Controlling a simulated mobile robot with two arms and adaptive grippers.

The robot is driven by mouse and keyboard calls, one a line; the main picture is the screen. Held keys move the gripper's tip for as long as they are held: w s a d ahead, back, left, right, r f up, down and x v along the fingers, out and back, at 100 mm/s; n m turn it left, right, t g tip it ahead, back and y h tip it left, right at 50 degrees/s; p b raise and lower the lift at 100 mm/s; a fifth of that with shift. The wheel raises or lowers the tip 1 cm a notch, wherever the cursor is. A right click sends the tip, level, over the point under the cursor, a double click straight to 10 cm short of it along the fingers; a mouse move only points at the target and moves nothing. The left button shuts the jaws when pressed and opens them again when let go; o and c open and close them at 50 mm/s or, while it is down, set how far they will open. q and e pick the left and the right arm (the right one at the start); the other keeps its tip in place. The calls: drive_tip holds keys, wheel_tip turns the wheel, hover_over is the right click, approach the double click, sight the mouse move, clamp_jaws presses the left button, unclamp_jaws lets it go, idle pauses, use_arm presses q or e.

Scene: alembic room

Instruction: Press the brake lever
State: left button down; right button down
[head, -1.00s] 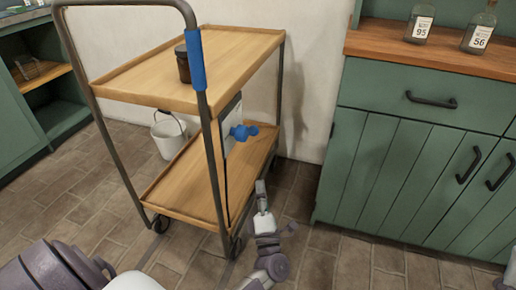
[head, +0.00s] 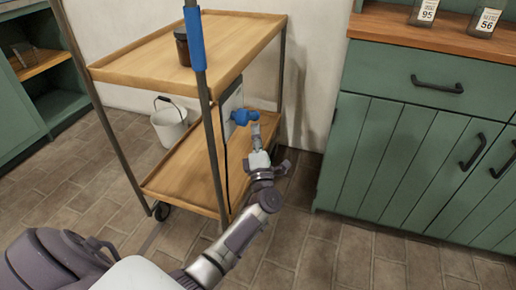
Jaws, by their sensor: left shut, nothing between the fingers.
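The blue brake lever (head: 244,117) sticks out from a pale plate (head: 231,108) on the side of the wooden two-shelf cart (head: 140,68). My left gripper (head: 256,131) is shut and empty. Its fingertips point up at the lever, at its lower right in the picture. I cannot tell whether they touch it. My right gripper is not in view.
A brown jar (head: 183,48) stands on the cart's top shelf. A white bucket (head: 170,124) stands on the floor behind the cart. A green cabinet (head: 384,140) with bottles on top stands at the right. Tiled floor lies open in front.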

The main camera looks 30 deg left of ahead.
use_arm(q)
drive_tip(key=shift+w+a+r, duration=0.2)
drive_tip(key=shift+w+a, duration=0.05)
drive_tip(key=shift+w, duration=0.1)
